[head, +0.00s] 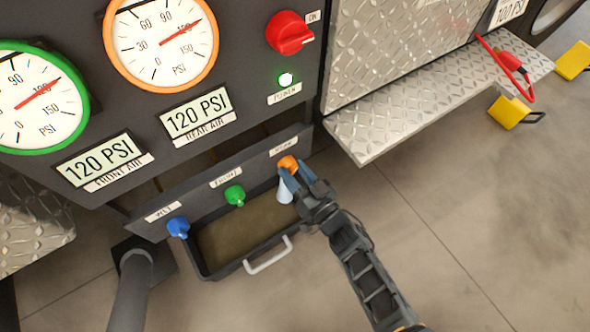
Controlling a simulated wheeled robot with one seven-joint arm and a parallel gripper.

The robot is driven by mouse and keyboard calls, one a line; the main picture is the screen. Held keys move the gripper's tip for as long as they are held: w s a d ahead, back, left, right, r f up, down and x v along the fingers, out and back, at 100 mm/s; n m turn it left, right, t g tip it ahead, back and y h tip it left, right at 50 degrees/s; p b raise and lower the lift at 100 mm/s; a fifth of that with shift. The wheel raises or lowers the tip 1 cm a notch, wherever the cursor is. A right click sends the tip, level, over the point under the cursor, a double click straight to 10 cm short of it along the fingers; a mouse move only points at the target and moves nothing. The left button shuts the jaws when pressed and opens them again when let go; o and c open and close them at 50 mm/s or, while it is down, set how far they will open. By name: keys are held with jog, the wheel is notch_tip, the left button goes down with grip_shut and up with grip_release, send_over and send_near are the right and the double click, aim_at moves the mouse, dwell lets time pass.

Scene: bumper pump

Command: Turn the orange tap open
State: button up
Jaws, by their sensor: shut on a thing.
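The orange tap (287,163) is at the right end of a row of taps on the lower panel, under a small label. My gripper (289,181) reaches it from the lower right, its blue-grey fingers shut on the tap. The fingers hide part of the tap, so its exact angle is hard to tell. A pale cone-shaped spray (285,192) shows just below the fingers, over the tray.
A green tap (235,195) and a blue tap (178,226) sit to the left. A dark drip tray (206,274) with a light handle is below. Above are gauges (160,42) and a red knob (290,32). A metal step (430,95) juts out at right.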

jog(key=m+t+p, duration=0.1)
jog(key=m, duration=1)
jog(key=shift+f, duration=0.15)
jog(key=shift+m, duration=0.3)
jog(key=o, duration=1.1)
jog(key=shift+c, duration=0.2)
jog(key=shift+s, duration=0.1)
jog(key=p+v, duration=0.2)
jog(key=v, duration=0.5)
jog(key=shift+s+d+p, duration=0.2)
jog(key=shift+s+p, duration=0.1)
jog(key=shift+p, duration=0.05)
